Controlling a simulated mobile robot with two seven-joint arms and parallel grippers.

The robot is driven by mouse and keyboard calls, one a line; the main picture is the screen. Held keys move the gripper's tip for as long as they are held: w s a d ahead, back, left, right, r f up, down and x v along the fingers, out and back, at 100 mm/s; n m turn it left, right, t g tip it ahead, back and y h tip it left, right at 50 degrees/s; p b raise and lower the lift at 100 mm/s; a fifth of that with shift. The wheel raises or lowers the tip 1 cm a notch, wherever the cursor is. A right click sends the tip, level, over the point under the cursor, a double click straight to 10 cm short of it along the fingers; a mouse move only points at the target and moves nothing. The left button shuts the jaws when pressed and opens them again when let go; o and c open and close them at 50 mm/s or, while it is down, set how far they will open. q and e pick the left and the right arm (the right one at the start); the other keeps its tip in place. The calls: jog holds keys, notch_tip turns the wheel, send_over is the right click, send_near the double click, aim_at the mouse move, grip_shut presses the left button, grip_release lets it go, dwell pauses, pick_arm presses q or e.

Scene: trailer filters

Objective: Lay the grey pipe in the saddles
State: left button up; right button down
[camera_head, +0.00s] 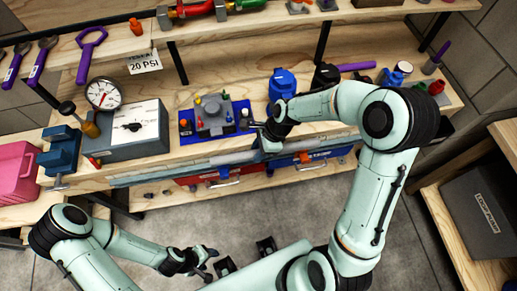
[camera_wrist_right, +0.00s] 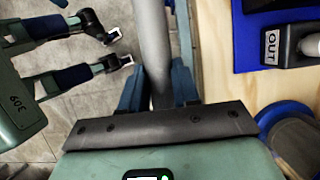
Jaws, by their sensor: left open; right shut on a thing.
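The grey pipe (camera_head: 232,157) runs along the front edge of the workbench in the head view. In the right wrist view the pipe (camera_wrist_right: 153,45) passes up between the two fingers. My right gripper (camera_head: 264,143) is shut on it, and its fingers show on both sides of the pipe in the wrist view (camera_wrist_right: 156,88). My left gripper (camera_head: 206,262) is open and empty, low over the floor in front of the bench, apart from the pipe. I cannot make out the saddles with certainty. My right arm hides part of the bench and possibly the pipe's right end.
A blue mat (camera_head: 187,128) with a grey pump (camera_head: 213,117) lies just behind the pipe. A grey gauge box (camera_head: 125,133), a blue vise (camera_head: 60,152) and a pink bin (camera_head: 14,172) stand left. Blue and dark round filters stand behind my right gripper. Red and blue cases sit below.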

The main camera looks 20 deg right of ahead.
pick_arm(q)
jog(key=f+b, duration=0.1)
jog(key=s+f+b, duration=0.2)
jog(key=f, duration=0.1)
pick_arm(e)
notch_tip(320, 180, down, 6)
jog(key=shift+r, duration=0.1)
pick_arm(q)
jog(key=shift+w+r, duration=0.25)
jog(key=shift+r, duration=0.25)
dwell(1.5)
jog(key=shift+s+f+b, duration=0.25)
jog(key=shift+f+b, duration=0.25)
jog(key=shift+f, duration=0.15)
jog(key=shift+s+f+b, duration=0.25)
jog(key=shift+f+b, duration=0.2)
jog(key=shift+f, duration=0.15)
pick_arm(e)
jog(key=shift+f, duration=1.9)
jog(key=c, duration=0.8)
grip_release()
jog(key=shift+o, duration=0.2)
jog(key=shift+r, duration=0.1)
